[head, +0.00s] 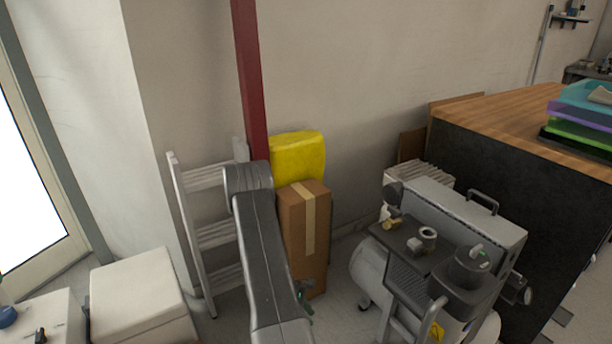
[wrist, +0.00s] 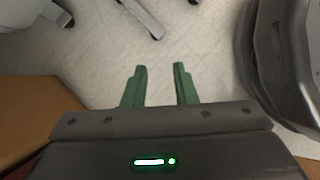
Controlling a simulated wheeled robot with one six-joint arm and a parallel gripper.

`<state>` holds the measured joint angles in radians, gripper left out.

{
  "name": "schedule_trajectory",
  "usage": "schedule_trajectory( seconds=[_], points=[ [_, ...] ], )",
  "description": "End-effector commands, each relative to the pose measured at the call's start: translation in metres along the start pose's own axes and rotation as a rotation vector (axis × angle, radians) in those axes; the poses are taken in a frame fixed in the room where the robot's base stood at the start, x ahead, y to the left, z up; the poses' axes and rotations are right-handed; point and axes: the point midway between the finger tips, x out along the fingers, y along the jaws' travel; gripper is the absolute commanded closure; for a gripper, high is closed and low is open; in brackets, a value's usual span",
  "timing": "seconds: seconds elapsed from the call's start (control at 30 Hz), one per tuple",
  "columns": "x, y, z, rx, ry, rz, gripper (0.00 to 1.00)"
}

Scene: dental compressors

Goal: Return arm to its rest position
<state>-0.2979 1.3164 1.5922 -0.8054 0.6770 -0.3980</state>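My arm (head: 262,255) rises from the bottom of the head view, its grey links in front of the cardboard box and the ladder. My gripper (wrist: 160,69) shows in the wrist view with two green fingers apart and only bare floor between them. It is open and empty. In the head view only a bit of green shows beside my arm low in the middle; the rest of the gripper is hidden behind the arm.
A compressor (head: 390,272) stands to the right of my arm, beside a dark cabinet with a wooden top (head: 480,125). A cardboard box (head: 292,215) with a yellow container (head: 298,155) above it and a ladder (head: 178,200) stand behind. White boxes (head: 135,290) are at lower left.

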Motion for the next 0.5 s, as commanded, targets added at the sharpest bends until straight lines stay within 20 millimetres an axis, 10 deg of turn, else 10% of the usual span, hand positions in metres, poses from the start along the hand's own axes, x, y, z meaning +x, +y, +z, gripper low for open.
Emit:
schedule_trajectory(
  seconds=[0.5],
  points=[
    [-0.024,-0.021,-0.062,-0.111,-0.130,0.056,0.75]
  ],
)
